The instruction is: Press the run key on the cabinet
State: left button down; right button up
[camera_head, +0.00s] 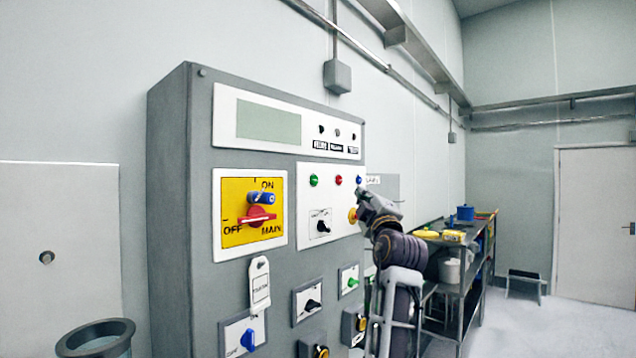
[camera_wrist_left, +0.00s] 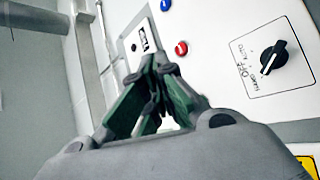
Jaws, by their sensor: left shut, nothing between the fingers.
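The grey cabinet (camera_head: 172,200) fills the middle of the head view. Its small white panel carries a green key (camera_head: 313,180), a red key (camera_head: 338,180) and a blue key (camera_head: 359,180) above a black selector (camera_head: 322,227). No run lettering is legible. My left gripper (camera_head: 368,200) is in front of this panel's right edge, fingers towards it. In the left wrist view its fingers (camera_wrist_left: 158,92) are shut and empty, below and left of the red key (camera_wrist_left: 181,48); the green key does not show there. Contact with the panel cannot be told. My right gripper is not in view.
A red lever on a yellow main switch plate (camera_head: 236,212) and a hanging tag (camera_head: 260,285) are left of the keys.

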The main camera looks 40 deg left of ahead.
aim_at(314, 180)
pick_arm(q)
jog(key=s+r+n, duration=0.1)
jog(key=s+a+r+n+y, duration=0.1)
jog(key=s+r, duration=0.1)
jog(key=shift+r+g, duration=0.1)
jog(key=shift+g, duration=0.2)
jog(key=shift+a, duration=0.1)
jog(key=a+p, duration=0.3)
jog(key=a, duration=0.5)
jog(key=shift+w+a, duration=0.25)
jog(key=shift+w, duration=0.15)
dwell(0.9)
